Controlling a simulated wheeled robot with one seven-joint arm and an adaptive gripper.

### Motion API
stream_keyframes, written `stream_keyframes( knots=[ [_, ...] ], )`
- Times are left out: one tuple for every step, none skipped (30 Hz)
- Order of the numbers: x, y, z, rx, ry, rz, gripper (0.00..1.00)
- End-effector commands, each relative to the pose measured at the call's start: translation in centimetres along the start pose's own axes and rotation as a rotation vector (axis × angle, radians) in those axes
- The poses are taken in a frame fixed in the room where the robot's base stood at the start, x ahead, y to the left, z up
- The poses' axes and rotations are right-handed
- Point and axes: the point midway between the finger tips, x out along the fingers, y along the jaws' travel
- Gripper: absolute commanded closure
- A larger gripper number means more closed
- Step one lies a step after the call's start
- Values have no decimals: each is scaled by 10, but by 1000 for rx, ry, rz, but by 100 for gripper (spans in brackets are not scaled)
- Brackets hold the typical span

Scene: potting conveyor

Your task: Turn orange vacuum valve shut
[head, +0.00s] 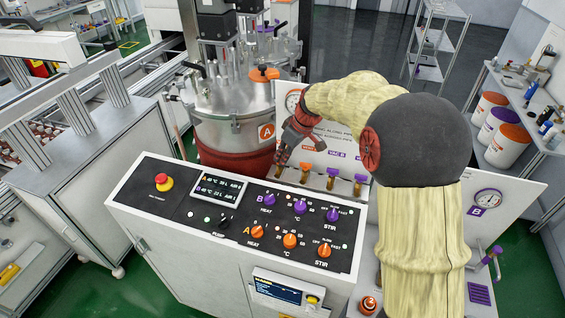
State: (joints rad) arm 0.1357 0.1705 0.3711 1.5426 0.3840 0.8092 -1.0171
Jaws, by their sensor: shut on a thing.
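In the head view my gripper (283,157) reaches down in front of the white valve panel (325,140), at the left end of a row of small brass valves with coloured handles. Its fingers are shut on a handle there, which I take to be the orange vacuum valve. The fingers hide most of that handle, so its turn angle cannot be told. To its right in the row are more valves, among them one with an orange handle (333,169) and one with a purple handle (361,178).
A control console (150,215) with knobs and a red stop button (163,181) stands in front of the valves. A steel vessel marked A (233,110) stands behind left of my gripper. A purple-marked gauge (488,199) is at right. Dark floor lies open behind.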

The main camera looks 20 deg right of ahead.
Motion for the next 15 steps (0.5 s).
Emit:
stream_keyframes(
  knots=[
    [2, 1, 0, -14, 1, -5, 100],
    [1, 1, 0, -23, 0, -10, 100],
    [1, 1, 0, -34, 0, -14, 100],
    [1, 1, 0, -40, 0, -16, 100],
    [1, 1, 0, -45, 0, -18, 100],
    [1, 1, 0, -52, 0, -21, 100],
    [1, 1, 0, -56, 0, -23, 100],
    [0, 1, 0, -59, 0, -24, 100],
    [0, 1, 0, -62, -1, -26, 100],
    [0, 1, 0, -64, -1, -26, 100],
    [0, 1, 0, -65, -1, -27, 100],
    [0, 1, 0, -66, -1, -27, 100],
    [0, 1, 0, -66, -1, -27, 100],
    [0, 1, 0, -66, -1, -27, 100],
    [0, 1, 0, -66, -1, -27, 100]
  ],
)
